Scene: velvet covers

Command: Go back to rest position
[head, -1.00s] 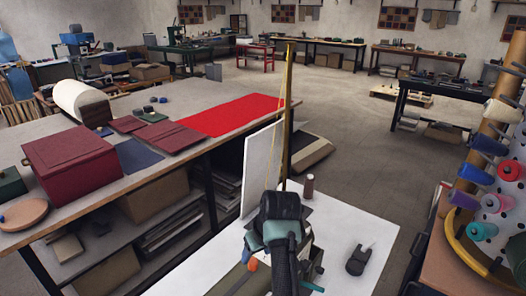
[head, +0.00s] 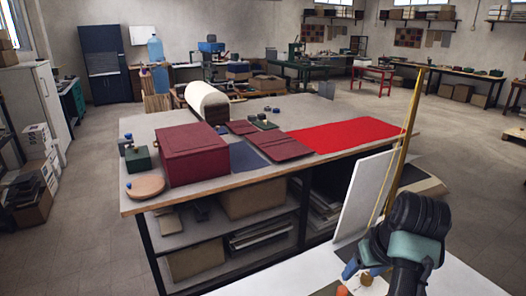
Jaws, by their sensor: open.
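My arm, dark with teal parts, rises at the lower right of the head view, over the near white table (head: 290,282). Its end is hidden behind its own links, so I cannot see my gripper's fingers. Small orange and blue items (head: 349,269) show just left of the arm, partly covered by it. A white upright panel (head: 366,198) and a tall yellow post (head: 404,140) stand right behind the arm.
Open floor (head: 85,240) lies to the left; cabinets stand behind.

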